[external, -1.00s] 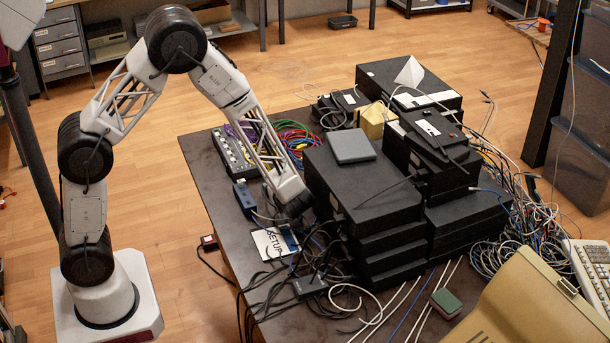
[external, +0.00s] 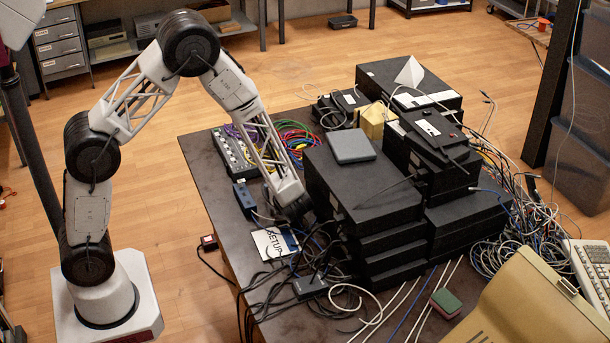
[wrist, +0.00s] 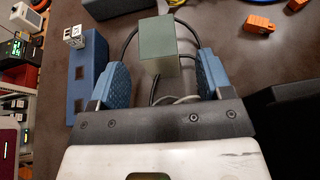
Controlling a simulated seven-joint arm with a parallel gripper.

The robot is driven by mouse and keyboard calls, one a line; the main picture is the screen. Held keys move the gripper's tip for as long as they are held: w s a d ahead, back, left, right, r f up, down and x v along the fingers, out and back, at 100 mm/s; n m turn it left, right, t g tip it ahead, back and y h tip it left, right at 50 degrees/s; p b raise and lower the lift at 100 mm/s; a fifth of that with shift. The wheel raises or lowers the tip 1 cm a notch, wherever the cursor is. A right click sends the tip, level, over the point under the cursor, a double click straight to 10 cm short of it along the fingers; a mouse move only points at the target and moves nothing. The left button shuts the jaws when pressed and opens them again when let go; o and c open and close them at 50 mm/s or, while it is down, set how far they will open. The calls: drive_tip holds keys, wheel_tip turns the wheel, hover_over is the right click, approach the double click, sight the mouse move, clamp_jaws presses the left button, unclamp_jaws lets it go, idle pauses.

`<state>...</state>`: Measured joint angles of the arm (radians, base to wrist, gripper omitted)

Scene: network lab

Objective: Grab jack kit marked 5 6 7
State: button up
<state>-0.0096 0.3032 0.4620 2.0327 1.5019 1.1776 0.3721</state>
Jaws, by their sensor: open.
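My gripper (wrist: 162,74) has two blue ridged fingers spread apart in the wrist view. A grey-green box (wrist: 157,34) stands in line with the gap between them, with dark and grey cables around it. I cannot tell whether either finger touches it. A blue block (wrist: 88,75) lies left of the left finger, with a small white cube (wrist: 75,36) at its far end. No marking 5 6 7 is readable, so I cannot tell which thing is the jack kit. In the external view the gripper end is low over the table, left of the black boxes, its fingertips unclear.
Stacked black boxes (external: 365,190) stand right of the gripper. A SETUP card (external: 268,244) and loose black cables lie near it. A grey multi-port unit (external: 233,153) sits at the table's left. Orange pieces (wrist: 260,23) lie at the wrist view's upper right.

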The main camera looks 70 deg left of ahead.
drive_tip(key=shift+a, duration=0.2)
drive_tip(key=shift+x, duration=2.55)
drive_tip(key=c, duration=1.1)
drive_tip(key=shift+o, duration=0.2)
drive_tip(key=shift+r, duration=0.1)
wheel_tip(320, 180, up, 28)
